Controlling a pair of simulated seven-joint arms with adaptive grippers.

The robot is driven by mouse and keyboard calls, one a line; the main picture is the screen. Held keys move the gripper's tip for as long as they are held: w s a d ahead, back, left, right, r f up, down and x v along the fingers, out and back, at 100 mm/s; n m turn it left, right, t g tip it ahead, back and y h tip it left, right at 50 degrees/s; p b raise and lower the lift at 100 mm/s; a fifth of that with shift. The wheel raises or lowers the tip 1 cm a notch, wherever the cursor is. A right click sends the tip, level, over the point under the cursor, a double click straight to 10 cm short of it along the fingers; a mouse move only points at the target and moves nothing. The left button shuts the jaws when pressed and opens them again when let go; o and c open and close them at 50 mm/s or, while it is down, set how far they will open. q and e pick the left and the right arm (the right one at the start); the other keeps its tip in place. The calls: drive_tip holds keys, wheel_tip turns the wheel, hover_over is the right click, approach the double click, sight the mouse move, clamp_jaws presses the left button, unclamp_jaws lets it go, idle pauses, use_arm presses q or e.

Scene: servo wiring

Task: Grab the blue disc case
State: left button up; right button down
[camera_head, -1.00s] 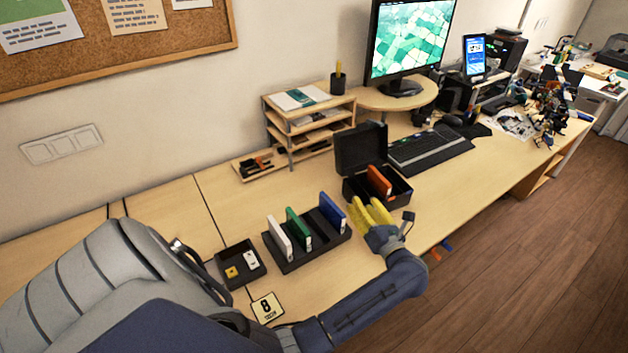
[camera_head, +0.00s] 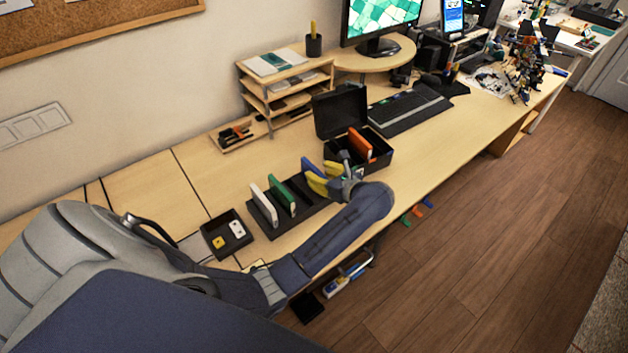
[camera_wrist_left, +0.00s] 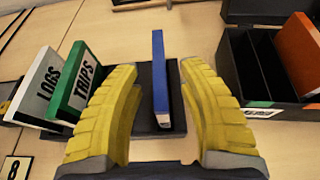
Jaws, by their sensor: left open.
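The blue disc case (camera_wrist_left: 159,75) stands upright in the right part of a black rack (camera_wrist_left: 146,133). In the head view the blue case (camera_head: 312,167) is partly hidden by my left gripper (camera_head: 320,179). In the left wrist view the yellow fingers of my left gripper (camera_wrist_left: 160,97) are spread, one on each side of the blue case, with gaps showing. A green case (camera_head: 282,194) and a white case (camera_head: 263,205) stand in the same rack to the left. My right gripper is not in view.
An open black box (camera_head: 377,166) holding an orange case (camera_head: 360,145) stands right of the rack. A small black tray (camera_head: 222,250) with a yellow and a white piece lies to the left. A wooden shelf unit (camera_head: 262,108) stands behind, a keyboard (camera_head: 408,110) to the right.

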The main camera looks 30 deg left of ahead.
sight(314, 171)
use_arm(q)
drive_tip(key=shift+x, duration=1.65)
drive_tip(key=shift+c, duration=0.3)
clamp_jaws()
